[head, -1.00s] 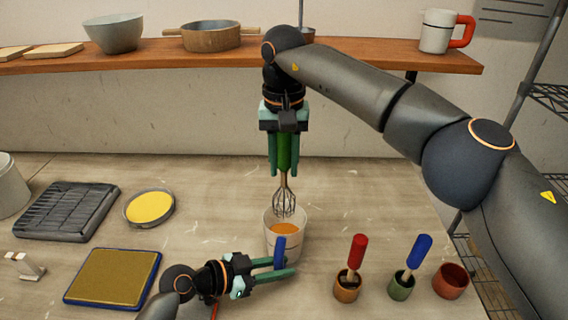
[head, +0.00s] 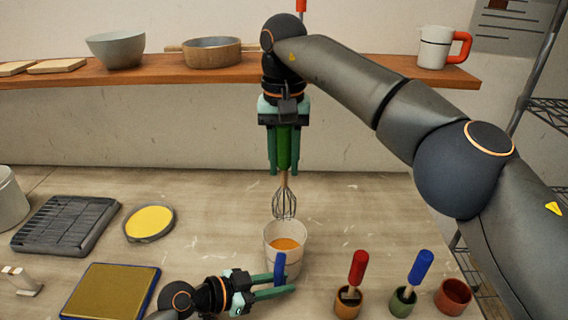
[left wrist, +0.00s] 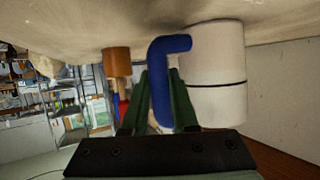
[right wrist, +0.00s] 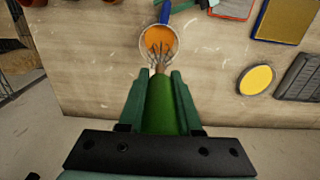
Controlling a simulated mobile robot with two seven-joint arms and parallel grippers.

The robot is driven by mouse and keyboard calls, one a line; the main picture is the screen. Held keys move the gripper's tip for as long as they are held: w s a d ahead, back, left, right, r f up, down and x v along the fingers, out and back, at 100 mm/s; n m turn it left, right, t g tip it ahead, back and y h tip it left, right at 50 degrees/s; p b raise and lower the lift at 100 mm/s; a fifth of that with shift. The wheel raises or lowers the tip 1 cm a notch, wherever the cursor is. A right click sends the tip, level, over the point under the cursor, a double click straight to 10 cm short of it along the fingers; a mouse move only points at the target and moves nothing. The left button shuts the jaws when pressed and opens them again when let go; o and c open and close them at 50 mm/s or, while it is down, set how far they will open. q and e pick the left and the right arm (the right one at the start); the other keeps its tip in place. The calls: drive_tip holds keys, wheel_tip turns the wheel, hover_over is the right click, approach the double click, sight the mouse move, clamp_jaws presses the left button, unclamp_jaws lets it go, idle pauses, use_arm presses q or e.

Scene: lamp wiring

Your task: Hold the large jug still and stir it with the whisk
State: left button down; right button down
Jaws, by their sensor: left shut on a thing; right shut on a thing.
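The large jug (head: 286,262) is white with a blue handle (head: 280,268) and orange contents (head: 286,244). It stands upright on the table. My left gripper (head: 284,284) is shut on the blue handle; the handle (left wrist: 160,85) is between its fingers in the left wrist view. My right gripper (head: 285,172) is shut on the green handle of the whisk (head: 285,202), which hangs wires down. The wire tip is at about the jug's rim in the head view. In the right wrist view the whisk wires (right wrist: 158,56) overlap the jug's opening; their depth is unclear.
Pots holding a red-handled tool (head: 357,268) and a blue-handled tool (head: 419,267) stand right of the jug, beside an empty-looking red-brown pot (head: 453,297). A yellow dish (head: 149,222), black rack (head: 66,226) and framed pad (head: 110,291) lie left. A shelf (head: 150,74) runs behind.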

use_arm(q)
drive_tip(key=c, duration=0.6)
unclamp_jaws()
drive_tip(key=shift+a, duration=0.1)
drive_tip(key=v, duration=1.2)
